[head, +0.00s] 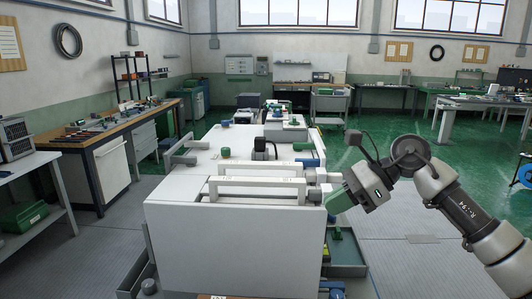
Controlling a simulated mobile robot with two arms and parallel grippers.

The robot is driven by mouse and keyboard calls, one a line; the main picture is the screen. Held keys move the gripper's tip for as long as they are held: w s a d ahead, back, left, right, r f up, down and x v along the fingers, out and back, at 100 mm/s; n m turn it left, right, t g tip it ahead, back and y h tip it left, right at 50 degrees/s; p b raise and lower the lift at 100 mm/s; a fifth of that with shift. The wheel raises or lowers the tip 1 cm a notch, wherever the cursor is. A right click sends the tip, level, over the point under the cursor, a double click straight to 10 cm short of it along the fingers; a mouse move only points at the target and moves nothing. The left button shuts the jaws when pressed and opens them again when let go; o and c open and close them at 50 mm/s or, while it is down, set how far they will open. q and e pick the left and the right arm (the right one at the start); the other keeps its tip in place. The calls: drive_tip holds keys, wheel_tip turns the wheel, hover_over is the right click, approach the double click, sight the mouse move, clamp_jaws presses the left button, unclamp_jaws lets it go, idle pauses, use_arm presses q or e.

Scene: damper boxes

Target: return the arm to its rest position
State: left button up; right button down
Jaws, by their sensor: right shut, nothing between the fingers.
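My right arm comes in from the right, and its gripper (338,199) is shut and empty beside the right side of the large white box (235,245). The gripper is close to the box's upper right edge; I cannot tell whether it touches. A white bar handle (255,187) runs across the top of the box near the front. My left gripper is not in view.
A dark tray (347,250) sticks out low on the right of the box. More white equipment stands behind it. A workbench (95,140) lines the left wall. Green floor (385,150) is open behind my right arm.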

drive_tip(key=s+a+f+m+t+y, duration=0.2)
drive_tip(key=s+a+m+t+y, duration=0.15)
drive_tip(key=a+m+y, duration=0.55)
drive_tip(key=s+d+f+m+t+h, duration=0.2)
drive_tip(key=d+f+m+t+h, duration=0.3)
drive_tip(key=m, duration=0.6)
drive_tip(key=s+d+f+m+t+h, duration=0.1)
drive_tip(key=d+f+m+t+h, duration=0.25)
drive_tip(key=f+m+h, duration=0.6)
drive_tip(key=s+d+f+m+t+h, duration=0.2)
drive_tip(key=d+f+m+t+h, duration=0.15)
drive_tip(key=m, duration=1.05)
drive_tip(key=s+d+f+m+g, duration=0.1)
drive_tip(key=s+f+m+g, duration=0.3)
drive_tip(key=s, duration=0.4)
drive_tip(key=s+d+f+m+g+h, duration=0.1)
drive_tip(key=s+d+f+g, duration=0.1)
drive_tip(key=s+f+g, duration=0.35)
drive_tip(key=s+d+f+m+g, duration=0.1)
drive_tip(key=s+f+m+g, duration=0.3)
drive_tip(key=s, duration=0.6)
wheel_tip(320, 180, down, 26)
drive_tip(key=s+n, duration=0.1)
drive_tip(key=n, duration=0.1)
drive_tip(key=s+d+f+g, duration=0.1)
drive_tip(key=s+d+f, duration=0.1)
drive_tip(key=s+f, duration=1.5)
drive_tip(key=shift+d+h, duration=0.3)
drive_tip(key=shift+d, duration=0.1)
